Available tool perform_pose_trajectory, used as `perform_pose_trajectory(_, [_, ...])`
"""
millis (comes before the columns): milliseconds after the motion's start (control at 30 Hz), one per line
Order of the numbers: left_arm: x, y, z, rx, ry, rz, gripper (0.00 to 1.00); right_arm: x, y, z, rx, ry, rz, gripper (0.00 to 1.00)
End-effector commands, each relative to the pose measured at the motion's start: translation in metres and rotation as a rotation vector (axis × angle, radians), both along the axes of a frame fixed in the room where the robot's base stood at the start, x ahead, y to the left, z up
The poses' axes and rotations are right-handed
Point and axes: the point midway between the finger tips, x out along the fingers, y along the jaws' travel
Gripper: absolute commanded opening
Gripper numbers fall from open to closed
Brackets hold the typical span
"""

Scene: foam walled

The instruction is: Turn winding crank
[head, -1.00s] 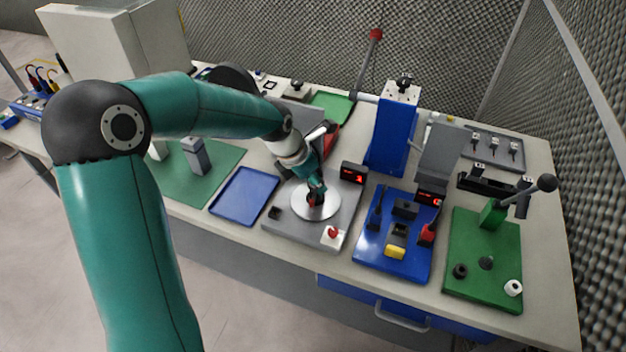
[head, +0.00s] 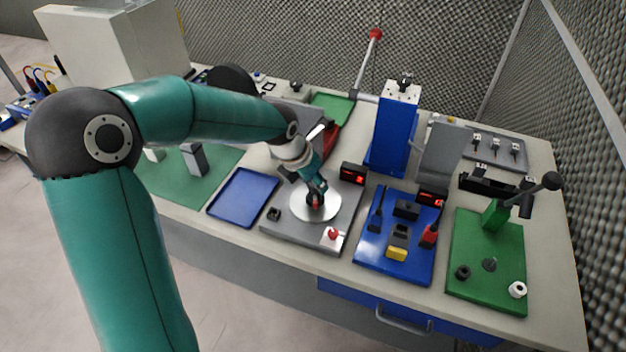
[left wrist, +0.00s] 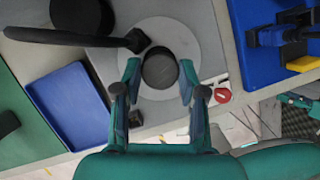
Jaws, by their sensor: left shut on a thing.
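A pale round disc (head: 328,209) lies on a grey base plate (head: 275,235) in the middle of the bench. A dark upright knob (left wrist: 159,69) stands over the disc; it looks round from above in the left wrist view. My left gripper (head: 315,194) reaches down over the disc and is shut on this knob, with one finger on each side in the left wrist view (left wrist: 158,80). The fingers partly hide the knob in the head view. A separate crank arm cannot be made out there.
A red button (head: 333,234) sits at the plate's front corner and a small display (head: 353,173) at its back. A blue tray (head: 243,197) lies to the left. A blue board (head: 372,248) with several parts and a green board (head: 470,285) with a lever stand to the right.

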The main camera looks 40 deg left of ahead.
Motion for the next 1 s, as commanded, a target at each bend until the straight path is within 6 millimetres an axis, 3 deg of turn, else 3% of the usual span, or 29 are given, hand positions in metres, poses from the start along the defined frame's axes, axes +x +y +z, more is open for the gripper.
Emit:
perform_pose_trajectory(100, [-0.001,0.0,-0.001,0.0,0.004,0.0,0.06,0.0,0.0,0.0,0.0,0.0,0.0,0.51])
perform_pose_trajectory(133, [-0.001,0.0,-0.001,0.0,0.004,0.0,0.44,0.0,0.0,0.0,0.0,0.0,0.0,0.51])
perform_pose_trajectory(267, [-0.001,0.0,-0.001,0.0,0.003,0.0,0.65,0.0,0.0,0.0,0.0,0.0,0.0,0.51])
perform_pose_trajectory(667, [-0.001,0.0,0.004,0.0,-0.001,0.0,0.65,0.0,0.0,0.001,0.0,0.0,0.0,0.51])
perform_pose_trajectory(1000, [-0.022,0.004,0.056,0.001,-0.005,0.001,0.65,0.0,0.0,0.001,0.0,0.0,0.0,0.51])
